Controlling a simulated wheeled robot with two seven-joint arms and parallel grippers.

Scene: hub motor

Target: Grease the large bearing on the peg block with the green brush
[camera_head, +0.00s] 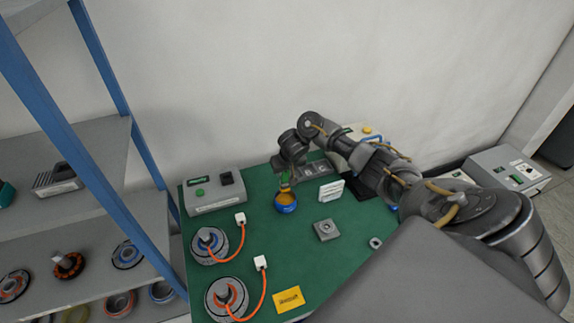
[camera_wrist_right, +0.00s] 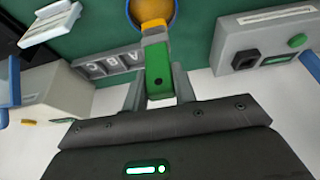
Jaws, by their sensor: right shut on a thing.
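My right gripper (camera_head: 284,172) is at the back of the green table, shut on the green brush (camera_head: 285,188). In the right wrist view the brush's green handle (camera_wrist_right: 160,68) sits between the fingers (camera_wrist_right: 158,86). How deep the tip sits is unclear. A grey square block (camera_head: 326,230) with a round part on top, apparently the peg block with a bearing, stands right of and nearer than the pot. My left gripper is out of view.
Two hub motors (camera_head: 209,246) with orange cables lie at the left. A grey control box (camera_head: 213,193), a lettered A-B-C holder (camera_wrist_right: 108,63) and a white sign (camera_head: 331,190) stand toward the back. A small ring (camera_head: 376,243) and yellow card (camera_head: 288,299) lie nearer.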

